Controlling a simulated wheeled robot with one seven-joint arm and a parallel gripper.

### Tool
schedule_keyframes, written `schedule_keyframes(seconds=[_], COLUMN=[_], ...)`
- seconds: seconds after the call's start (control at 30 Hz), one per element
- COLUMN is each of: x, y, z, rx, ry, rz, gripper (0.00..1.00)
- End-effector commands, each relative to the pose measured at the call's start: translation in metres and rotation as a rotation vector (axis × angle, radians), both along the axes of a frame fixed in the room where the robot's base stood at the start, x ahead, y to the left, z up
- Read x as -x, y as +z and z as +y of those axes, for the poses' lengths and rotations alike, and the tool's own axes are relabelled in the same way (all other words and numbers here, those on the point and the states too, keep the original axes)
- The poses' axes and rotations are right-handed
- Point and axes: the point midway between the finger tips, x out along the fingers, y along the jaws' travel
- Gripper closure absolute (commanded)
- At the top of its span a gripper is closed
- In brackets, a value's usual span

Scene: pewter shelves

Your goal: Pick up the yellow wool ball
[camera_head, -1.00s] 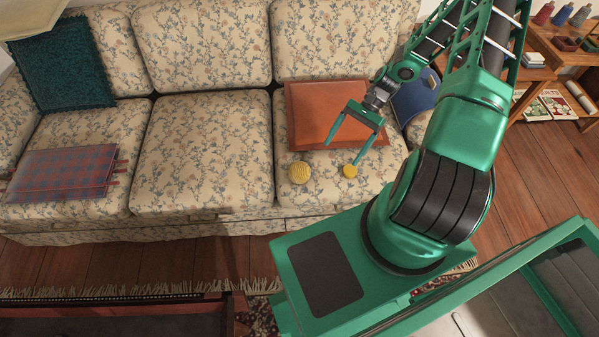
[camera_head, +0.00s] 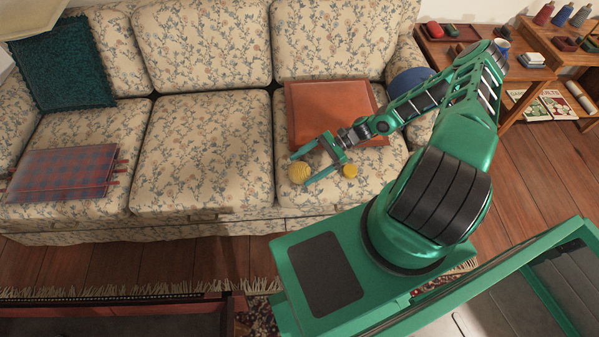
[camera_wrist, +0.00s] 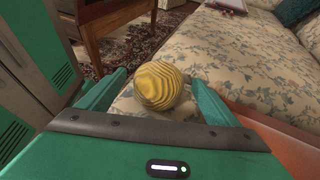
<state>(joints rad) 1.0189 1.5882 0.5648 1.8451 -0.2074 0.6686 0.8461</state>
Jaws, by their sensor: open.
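The yellow wool ball (camera_head: 299,173) rests on the front part of the sofa's right seat cushion. In the wrist view the striped yellow ball (camera_wrist: 158,86) appears between the two green fingers, a little beyond the gripper body. My gripper (camera_head: 299,169) is open, with one finger on each side of the ball in the head view. I cannot tell whether either finger touches it. A smaller yellow round thing (camera_head: 350,171) lies to the right of the ball, just outside my gripper.
An orange-brown cushion (camera_head: 325,105) lies behind my gripper on the same seat. A blue round cushion (camera_head: 411,82) is at the right armrest. A plaid cushion (camera_head: 62,172) lies far left. The middle seat (camera_head: 205,150) is clear. A wooden table (camera_wrist: 108,22) shows in the wrist view.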

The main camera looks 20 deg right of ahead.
Motion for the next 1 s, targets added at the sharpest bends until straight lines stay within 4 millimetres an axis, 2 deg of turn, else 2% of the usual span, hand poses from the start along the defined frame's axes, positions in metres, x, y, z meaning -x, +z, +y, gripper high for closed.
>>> schedule_keyframes(seconds=[0.33,0.6,0.87,0.9,1.0], x=[0.002,0.005,0.004,0.004,0.004], y=[-0.009,-0.023,-0.026,-0.026,-0.026], z=[0.02,0.053,0.058,0.058,0.057], rx=[0.0,-0.001,0.002,0.002,0.001], ry=[0.001,0.001,-0.001,0.0,0.0], rz=[0.0,0.0,0.0,0.0,0.0], gripper=[0.15,0.15,0.15,0.2,0.44])
